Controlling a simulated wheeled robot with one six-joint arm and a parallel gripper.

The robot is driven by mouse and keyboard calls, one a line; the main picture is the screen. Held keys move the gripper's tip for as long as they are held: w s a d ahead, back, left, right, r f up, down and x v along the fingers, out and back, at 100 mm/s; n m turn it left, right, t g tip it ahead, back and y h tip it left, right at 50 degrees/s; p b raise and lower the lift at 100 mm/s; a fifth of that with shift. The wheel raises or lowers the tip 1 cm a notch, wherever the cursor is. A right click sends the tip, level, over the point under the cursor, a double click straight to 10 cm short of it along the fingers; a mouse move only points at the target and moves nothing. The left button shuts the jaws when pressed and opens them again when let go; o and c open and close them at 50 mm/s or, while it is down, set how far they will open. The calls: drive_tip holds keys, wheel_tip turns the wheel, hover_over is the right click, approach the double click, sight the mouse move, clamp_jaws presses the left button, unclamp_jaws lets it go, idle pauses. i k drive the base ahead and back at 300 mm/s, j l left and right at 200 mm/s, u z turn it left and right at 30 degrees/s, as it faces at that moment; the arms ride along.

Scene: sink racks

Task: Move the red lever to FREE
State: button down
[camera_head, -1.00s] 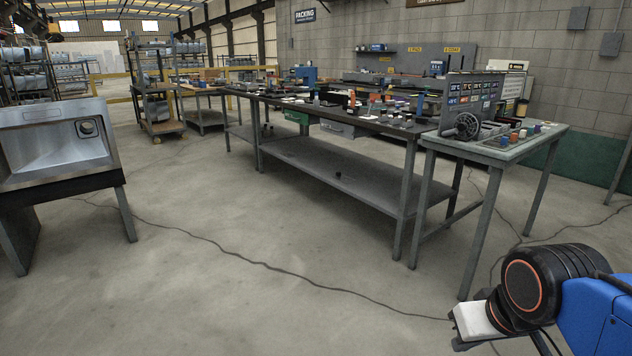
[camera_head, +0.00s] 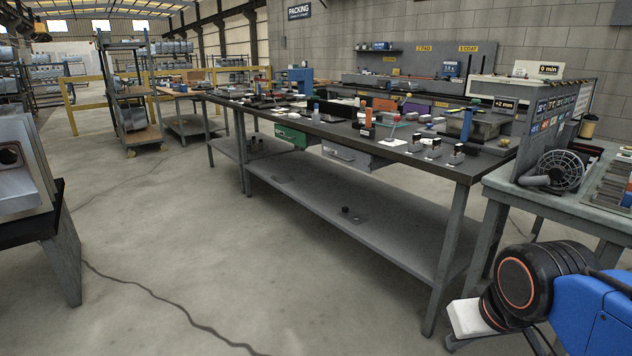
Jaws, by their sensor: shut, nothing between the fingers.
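A small upright orange-red piece (camera_head: 368,118) stands on the long dark workbench (camera_head: 400,150), near its middle. It may be the red lever, but it is too small to tell, and no FREE marking can be read. My gripper (camera_head: 454,343) is at the lower right, partly cut off by the frame edge, with a white block-like part behind its dark tip. It is shut and empty, in front of the benches and well apart from the orange-red piece.
A side table (camera_head: 560,205) with a round fan-like wheel (camera_head: 560,171) stands at the right, close beyond my arm. A metal sink unit (camera_head: 22,190) stands at the left. A wheeled rack (camera_head: 128,95) is farther back.

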sight(396, 117)
drive_tip(key=i, duration=1.1)
drive_tip(key=i+j+z, duration=0.15)
drive_tip(key=i, duration=1)
